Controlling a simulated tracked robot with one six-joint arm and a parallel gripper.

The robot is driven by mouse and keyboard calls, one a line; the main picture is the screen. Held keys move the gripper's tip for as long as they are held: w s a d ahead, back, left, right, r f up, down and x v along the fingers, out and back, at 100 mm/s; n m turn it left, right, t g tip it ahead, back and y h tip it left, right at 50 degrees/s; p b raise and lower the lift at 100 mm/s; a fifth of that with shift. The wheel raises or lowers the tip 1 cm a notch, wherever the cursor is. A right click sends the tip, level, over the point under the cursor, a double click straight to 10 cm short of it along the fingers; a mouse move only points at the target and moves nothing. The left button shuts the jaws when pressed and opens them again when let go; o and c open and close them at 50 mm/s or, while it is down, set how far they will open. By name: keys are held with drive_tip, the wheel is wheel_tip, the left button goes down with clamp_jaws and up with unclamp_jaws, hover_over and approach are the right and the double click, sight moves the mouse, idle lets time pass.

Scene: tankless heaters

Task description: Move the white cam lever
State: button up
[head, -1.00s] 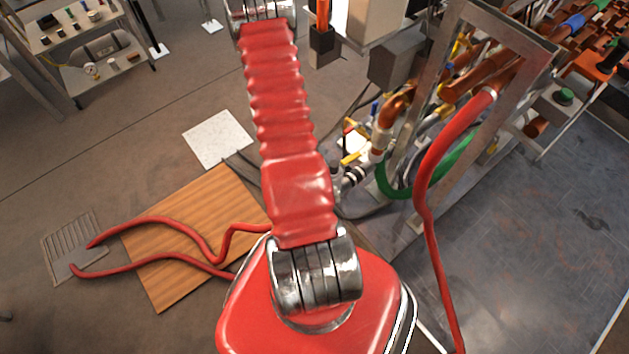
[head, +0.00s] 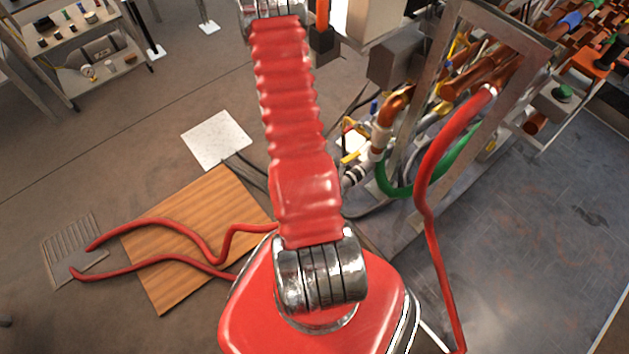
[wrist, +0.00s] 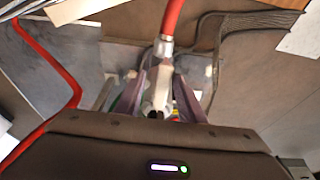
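My gripper (wrist: 158,92) is at the lower middle of the wrist view, its two fingers apart and pointing away from the camera. A pale whitish fitting (wrist: 157,88) shows between the fingers, at the end of a red hose (wrist: 171,18). I see no clear grip on it, and I cannot tell whether either finger touches it. I cannot pick out the white cam lever for certain; it may be part of this pale fitting. In the head view my arm runs up the middle and the gripper is out of view.
A metal frame (head: 421,110) with copper pipes, a green hose (head: 440,177) and a red hose (head: 431,180) stands right of my arm. A wooden board (head: 190,255) and a white square (head: 217,140) lie on the floor at left. A shelf cart (head: 100,70) stands far left.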

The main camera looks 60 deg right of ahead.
drive_tip(key=shift+w+r, duration=0.1)
drive_tip(key=shift+r, duration=0.05)
drive_tip(key=shift+w+r, duration=0.15)
drive_tip(key=shift+r, duration=0.3)
drive_tip(key=v, duration=1.2)
drive_tip(key=shift+a+r, duration=0.2)
drive_tip(key=shift+r, duration=0.05)
idle(0.6)
